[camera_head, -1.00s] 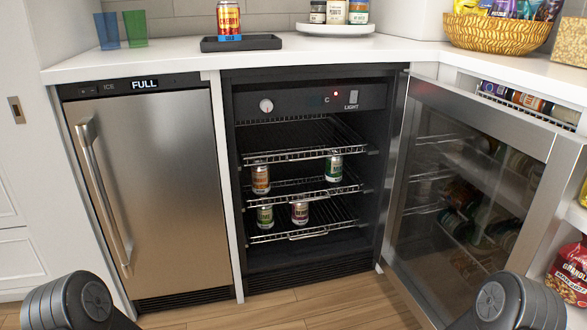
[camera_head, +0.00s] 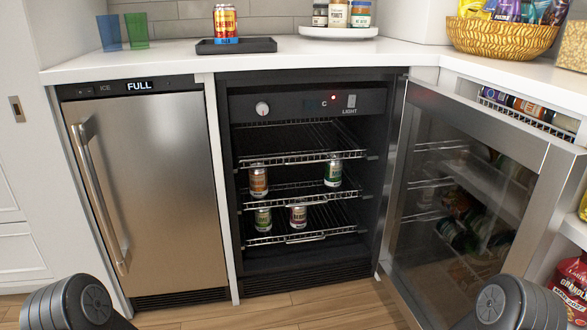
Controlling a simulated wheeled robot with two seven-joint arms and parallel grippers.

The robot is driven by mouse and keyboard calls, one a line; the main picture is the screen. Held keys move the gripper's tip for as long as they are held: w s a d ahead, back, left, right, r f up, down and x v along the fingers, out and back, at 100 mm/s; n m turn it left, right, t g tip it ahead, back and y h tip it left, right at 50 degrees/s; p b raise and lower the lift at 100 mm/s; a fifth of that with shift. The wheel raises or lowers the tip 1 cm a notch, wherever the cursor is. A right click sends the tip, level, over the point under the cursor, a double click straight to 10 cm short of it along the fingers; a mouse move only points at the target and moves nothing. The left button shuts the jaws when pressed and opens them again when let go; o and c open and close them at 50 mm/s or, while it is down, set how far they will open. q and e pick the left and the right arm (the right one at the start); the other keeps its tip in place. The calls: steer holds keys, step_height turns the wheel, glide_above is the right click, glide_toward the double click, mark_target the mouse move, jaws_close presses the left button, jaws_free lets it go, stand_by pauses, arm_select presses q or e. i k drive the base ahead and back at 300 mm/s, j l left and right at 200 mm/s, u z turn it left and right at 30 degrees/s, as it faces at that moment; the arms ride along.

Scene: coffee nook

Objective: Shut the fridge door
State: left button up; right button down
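The fridge (camera_head: 305,103) stands open under the counter in the middle of the view. Its glass door (camera_head: 545,152), with a steel frame, is swung wide out to the right. Dark rounded parts of my two arms show at the bottom left and bottom right corners. Neither gripper is in view. The right arm part is in front of the lower door edge.
A closed steel ice maker (camera_head: 152,185) with a long handle is left of the fridge. The counter (camera_head: 180,59) holds cups, a dark tray (camera_head: 236,46) with a can, jars and a snack basket (camera_head: 500,36). Snack bags (camera_head: 572,275) sit on a shelf at right. Wooden floor (camera_head: 310,308) in front is clear.

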mark_target(474, 193)
steer(key=l+u, duration=0.2)
steer(key=l, duration=0.5)
steer(key=l+u, duration=0.2)
steer(key=l, duration=0.5)
steer(key=k, duration=0.05)
